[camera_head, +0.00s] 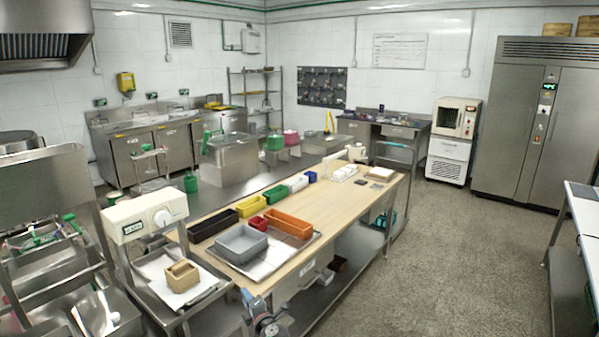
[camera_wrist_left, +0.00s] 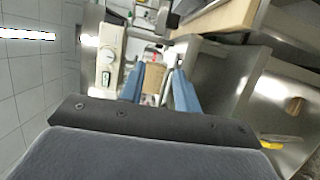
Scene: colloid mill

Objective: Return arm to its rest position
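My left gripper (camera_head: 258,312) shows at the bottom middle of the head view, low beside the near end of the wooden-topped table (camera_head: 352,203). In the left wrist view its two blue fingers (camera_wrist_left: 160,74) stand apart, with nothing held between them. A tan box (camera_wrist_left: 152,84) shows beyond the gap, away from the fingers. In the head view a small wooden box (camera_head: 182,276) sits on a tray beneath the white machine head (camera_head: 146,214). The white machine also shows in the left wrist view (camera_wrist_left: 108,62). My right gripper is in neither view.
On the table are a grey bin (camera_head: 240,243), an orange bin (camera_head: 289,223), a black bin (camera_head: 213,224) and other small bins. A steel sink unit (camera_head: 50,262) stands at the left. The floor (camera_head: 455,250) to the right of the table is clear.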

